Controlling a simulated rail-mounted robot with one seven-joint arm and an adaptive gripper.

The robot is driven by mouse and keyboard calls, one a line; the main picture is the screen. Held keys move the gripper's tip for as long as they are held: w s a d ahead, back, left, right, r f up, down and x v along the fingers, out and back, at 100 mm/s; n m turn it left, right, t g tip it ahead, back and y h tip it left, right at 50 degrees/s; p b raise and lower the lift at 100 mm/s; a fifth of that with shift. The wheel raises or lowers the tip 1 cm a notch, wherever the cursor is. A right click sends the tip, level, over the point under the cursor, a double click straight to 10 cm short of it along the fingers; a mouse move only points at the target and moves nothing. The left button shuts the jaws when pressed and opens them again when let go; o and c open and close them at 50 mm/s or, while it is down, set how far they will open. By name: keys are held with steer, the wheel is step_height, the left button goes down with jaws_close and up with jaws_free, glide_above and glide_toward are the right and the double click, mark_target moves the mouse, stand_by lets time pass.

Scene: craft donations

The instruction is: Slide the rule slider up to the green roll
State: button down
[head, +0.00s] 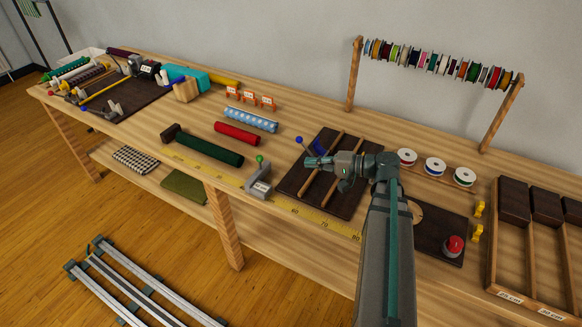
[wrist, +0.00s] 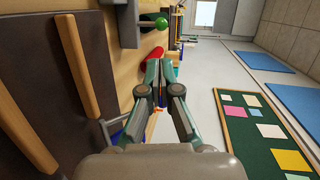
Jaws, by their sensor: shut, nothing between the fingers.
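The rule slider (head: 258,186), a grey block with a green ball knob, sits on the yellow rule (head: 310,213) along the table's front edge. The dark green roll (head: 208,150) lies to its left, with a visible gap between its right end and the slider. My gripper (head: 308,161) is shut and empty above the dark board, to the right of and behind the slider, touching neither.
A dark brown block (head: 170,131) stands at the roll's left end. A red roll (head: 237,133) and a blue patterned roll (head: 251,119) lie behind. The dark board (head: 290,187) with wooden rails and a blue-knobbed part (head: 299,140) is beneath my gripper.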

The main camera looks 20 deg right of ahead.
steer(key=shift+w+a, duration=0.4)
steer(key=shift+a, duration=0.05)
steer(key=p, duration=0.4)
glide_above(265, 173)
steer(key=s+d, duration=0.2)
step_height(265, 173, down, 3)
steer(key=shift+r, duration=0.2)
